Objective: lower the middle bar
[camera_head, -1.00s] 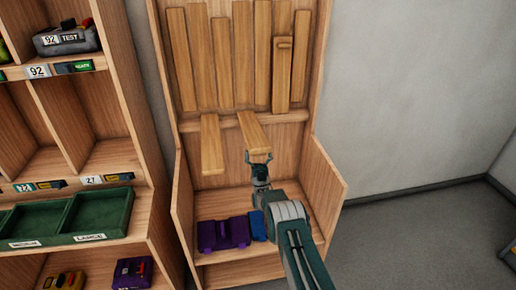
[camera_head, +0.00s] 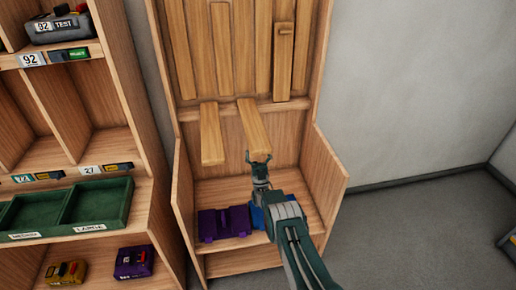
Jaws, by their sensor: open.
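The middle bar (camera_head: 251,122) is a plain wooden slat sticking out from a ledge in the wooden cabinet, its near end hanging forward and down. The left bar (camera_head: 211,134) sticks out the same way, its near end slightly lower in the picture. The right bar (camera_head: 284,60) stands upright against the back panel, with a small peg near its top. My gripper (camera_head: 260,157) is open at the near end of the middle bar, with its fingers spread around or just below that end. Whether they touch it is hard to tell.
Purple items (camera_head: 224,223) and a partly hidden blue item (camera_head: 257,216) lie on the cabinet's lower shelf beside my arm. Cabinet side panels (camera_head: 326,178) flank the bars. A shelf unit on the left holds a green tray (camera_head: 97,205).

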